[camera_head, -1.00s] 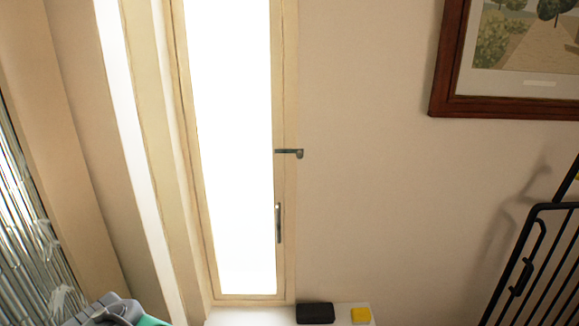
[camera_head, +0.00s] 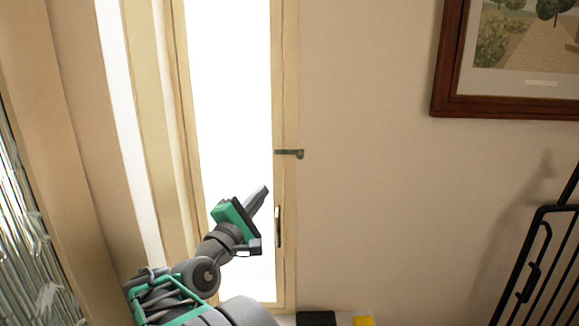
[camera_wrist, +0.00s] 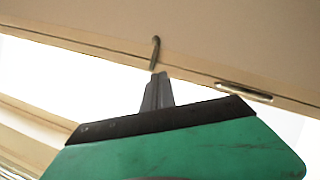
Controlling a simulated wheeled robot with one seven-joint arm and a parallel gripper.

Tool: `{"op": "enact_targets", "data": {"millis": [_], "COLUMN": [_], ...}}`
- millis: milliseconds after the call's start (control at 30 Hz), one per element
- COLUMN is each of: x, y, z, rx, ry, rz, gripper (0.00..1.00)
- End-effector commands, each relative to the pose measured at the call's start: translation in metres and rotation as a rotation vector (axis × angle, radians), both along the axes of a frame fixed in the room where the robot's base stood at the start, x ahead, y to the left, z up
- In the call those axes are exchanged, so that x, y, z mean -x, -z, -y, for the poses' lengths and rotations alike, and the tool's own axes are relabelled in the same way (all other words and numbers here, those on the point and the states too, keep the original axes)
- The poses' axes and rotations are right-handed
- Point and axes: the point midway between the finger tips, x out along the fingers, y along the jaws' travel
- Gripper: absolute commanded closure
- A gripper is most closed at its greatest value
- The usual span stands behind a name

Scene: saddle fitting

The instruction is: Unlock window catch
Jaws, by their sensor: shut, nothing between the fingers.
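The window catch (camera_head: 289,153) is a small dark metal lever on the right stile of the narrow cream window (camera_head: 286,110). It lies level, with its knob end at the right. A long vertical handle (camera_head: 278,226) sits lower on the same stile. My gripper (camera_head: 264,189) is shut and empty, in front of the bright pane, below and left of the catch. In the wrist view, my gripper (camera_wrist: 159,76) points toward the catch (camera_wrist: 155,52), which shows just beyond the fingertips. Whether they touch is unclear. The handle (camera_wrist: 244,91) shows to the right.
A framed picture (camera_head: 447,60) hangs on the wall at upper right. A black metal rack (camera_head: 540,250) stands at right. A black box (camera_head: 316,318) and a yellow block (camera_head: 363,320) lie on the ledge below. The wall right of the catch is clear.

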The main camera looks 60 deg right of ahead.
Motion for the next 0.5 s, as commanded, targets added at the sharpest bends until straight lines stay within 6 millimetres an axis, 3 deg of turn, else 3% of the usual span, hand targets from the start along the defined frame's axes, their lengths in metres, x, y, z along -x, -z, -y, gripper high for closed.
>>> {"op": "enact_targets", "data": {"millis": [500], "x": [0.003], "y": [-0.027], "z": [0.1], "rx": [0.0], "ry": [0.005], "rz": [0.004], "gripper": [1.0]}}
